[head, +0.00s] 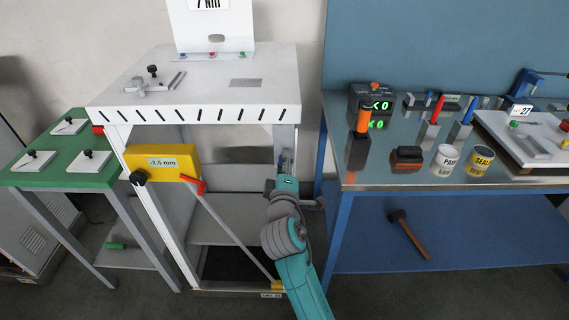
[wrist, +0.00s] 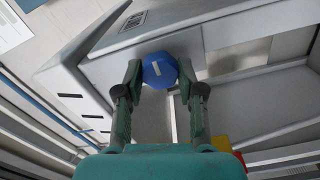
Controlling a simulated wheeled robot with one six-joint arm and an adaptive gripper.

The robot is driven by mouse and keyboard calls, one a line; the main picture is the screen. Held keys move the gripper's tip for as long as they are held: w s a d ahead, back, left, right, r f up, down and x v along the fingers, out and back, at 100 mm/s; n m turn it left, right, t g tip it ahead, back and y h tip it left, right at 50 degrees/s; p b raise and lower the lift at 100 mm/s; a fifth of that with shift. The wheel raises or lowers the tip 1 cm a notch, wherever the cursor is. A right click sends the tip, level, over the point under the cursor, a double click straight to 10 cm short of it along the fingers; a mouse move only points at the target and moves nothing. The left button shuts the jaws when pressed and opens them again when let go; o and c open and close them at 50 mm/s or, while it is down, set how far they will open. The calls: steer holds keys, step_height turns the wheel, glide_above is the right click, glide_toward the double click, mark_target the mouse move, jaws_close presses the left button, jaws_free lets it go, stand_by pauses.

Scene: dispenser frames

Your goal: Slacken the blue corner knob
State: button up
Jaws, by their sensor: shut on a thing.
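The blue corner knob (wrist: 160,71) is a round, many-sided knob with a pale mark on its face. It sits between the two fingertips of my gripper (wrist: 161,77) in the wrist view, and the fingers are shut on its sides. In the head view my gripper (head: 284,163) is at the right front leg of the white dispenser frame (head: 200,100), below its slotted top. The knob is hidden there behind my gripper and arm.
A yellow box (head: 160,147) reading -2.5 mm, with a black knob and red handle, hangs on the frame's left front. A green table (head: 68,142) stands left. A blue bench (head: 340,192) with tools and pots stands close on the right.

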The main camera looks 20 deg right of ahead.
steer(key=shift+f+n, duration=0.1)
steer(key=shift+n, duration=0.9)
steer(key=o, duration=1.1)
steer(key=shift+o, duration=0.2)
steer(key=v, duration=1.2)
